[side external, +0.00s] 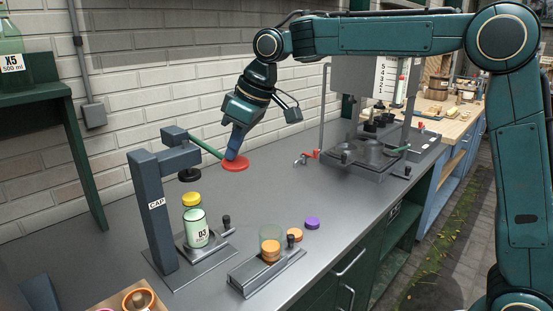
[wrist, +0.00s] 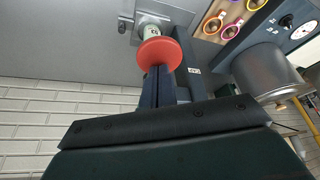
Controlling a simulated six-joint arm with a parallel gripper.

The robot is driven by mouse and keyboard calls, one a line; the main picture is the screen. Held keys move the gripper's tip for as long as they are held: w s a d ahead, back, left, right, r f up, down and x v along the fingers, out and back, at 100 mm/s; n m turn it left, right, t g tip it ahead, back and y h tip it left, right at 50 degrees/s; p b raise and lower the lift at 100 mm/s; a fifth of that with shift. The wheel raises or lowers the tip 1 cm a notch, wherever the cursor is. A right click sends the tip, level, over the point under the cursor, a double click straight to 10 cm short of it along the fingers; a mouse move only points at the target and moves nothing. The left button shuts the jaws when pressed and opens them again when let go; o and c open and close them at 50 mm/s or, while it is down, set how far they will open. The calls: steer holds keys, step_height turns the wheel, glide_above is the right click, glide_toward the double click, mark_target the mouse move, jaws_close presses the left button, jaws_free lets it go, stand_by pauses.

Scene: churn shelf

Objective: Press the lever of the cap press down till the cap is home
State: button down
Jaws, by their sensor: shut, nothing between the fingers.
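The cap press (side external: 152,210), a dark blue-grey post marked CAP, stands on the bench at the left. Its green lever (side external: 206,147) slopes down to the right and ends in a red disc (side external: 236,165). My gripper (side external: 231,156) is shut and empty, pointing down with its tips at the top of the disc; contact is not certain. In the wrist view the disc (wrist: 159,50) is just beyond the shut fingers. A pale green jar marked D3 (side external: 196,229) stands under the press with a yellow cap (side external: 191,199) on top. The black press pad (side external: 189,174) is above the cap, apart from it.
A second fixture (side external: 268,270) with a clear cup and orange caps is at front centre, with a purple cap (side external: 312,222) beside it. A dispensing stand (side external: 371,160) is at the back right. The bench between is clear. A brick wall is behind.

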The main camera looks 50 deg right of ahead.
steer(key=shift+s+r, duration=0.2)
steer(key=shift+r, duration=0.75)
steer(key=shift+s+r, duration=0.15)
steer(key=shift+r, duration=1)
step_height(320, 180, up, 6)
steer(key=shift+f, duration=0.15)
